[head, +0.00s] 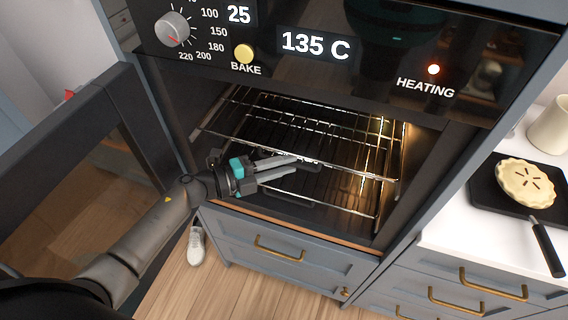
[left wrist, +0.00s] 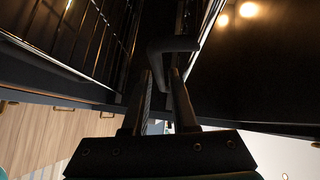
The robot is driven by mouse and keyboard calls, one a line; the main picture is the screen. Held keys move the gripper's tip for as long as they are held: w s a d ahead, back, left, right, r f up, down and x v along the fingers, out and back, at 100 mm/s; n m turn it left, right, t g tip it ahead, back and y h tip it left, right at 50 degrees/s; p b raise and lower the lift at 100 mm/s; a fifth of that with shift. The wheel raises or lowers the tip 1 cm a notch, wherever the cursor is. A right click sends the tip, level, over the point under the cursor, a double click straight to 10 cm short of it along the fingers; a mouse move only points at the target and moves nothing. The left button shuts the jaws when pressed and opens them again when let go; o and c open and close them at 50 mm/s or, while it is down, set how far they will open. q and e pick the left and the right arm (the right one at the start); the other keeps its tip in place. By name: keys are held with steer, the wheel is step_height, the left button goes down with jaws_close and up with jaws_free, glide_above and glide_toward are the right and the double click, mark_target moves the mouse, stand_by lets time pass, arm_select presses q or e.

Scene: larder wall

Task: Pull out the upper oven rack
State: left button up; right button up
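The upper oven rack (head: 262,112) is a wire shelf inside the open oven, with a dark handle (head: 312,167) at its front edge. My left gripper (head: 299,165) reaches in from the left to this handle. Its two fingers are apart, one above the other in the head view. In the left wrist view the bent dark handle (left wrist: 172,45) lies just at the fingertips (left wrist: 162,75), partly between them; I see no clear grip on it. The rack looks pushed in. My right gripper is not in view.
A lower rack (head: 345,205) sits beneath. The oven door (head: 85,170) stands open at the left, beside my left arm. The panel reads 135 C, with a lit heating lamp (head: 434,70).

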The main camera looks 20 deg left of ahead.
arm_select(q)
jaws_close()
stand_by(1.4)
